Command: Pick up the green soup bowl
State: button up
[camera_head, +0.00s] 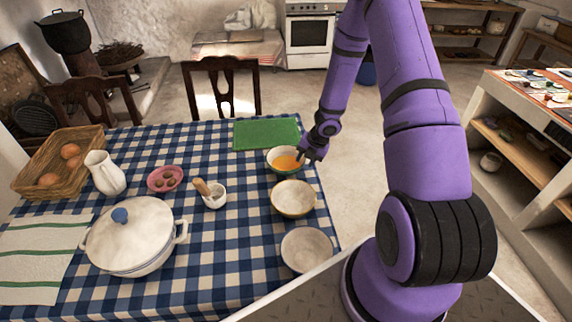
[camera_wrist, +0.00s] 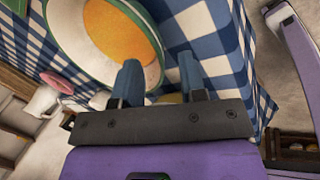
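The green soup bowl (camera_head: 284,168) stands upright on the checked tablecloth near the table's right edge, with orange soup in it. Its green rim and orange soup also show in the wrist view (camera_wrist: 115,35). My gripper (camera_head: 303,158) is at the bowl's right side. In the wrist view, its two fingers (camera_wrist: 160,78) are apart, with the left finger over the bowl's wall and the right one over the cloth outside. I cannot tell whether either finger touches the bowl.
Two pale bowls (camera_head: 293,198) (camera_head: 307,249) stand in front of it along the table's right edge. A green board (camera_head: 267,134) lies behind it. A mortar (camera_head: 214,197), a pink dish (camera_head: 165,179), a white pot (camera_head: 130,237), a jug (camera_head: 105,173) and a basket (camera_head: 31,181) stand to the left.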

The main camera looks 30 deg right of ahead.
aim_at(302, 164)
jog(key=shift+x, duration=1.85)
jog(key=shift+w+r, duration=0.1)
jog(key=shift+w, duration=0.05)
jog(key=shift+c, duration=0.4)
grip_shut()
jog(key=shift+r, duration=0.2)
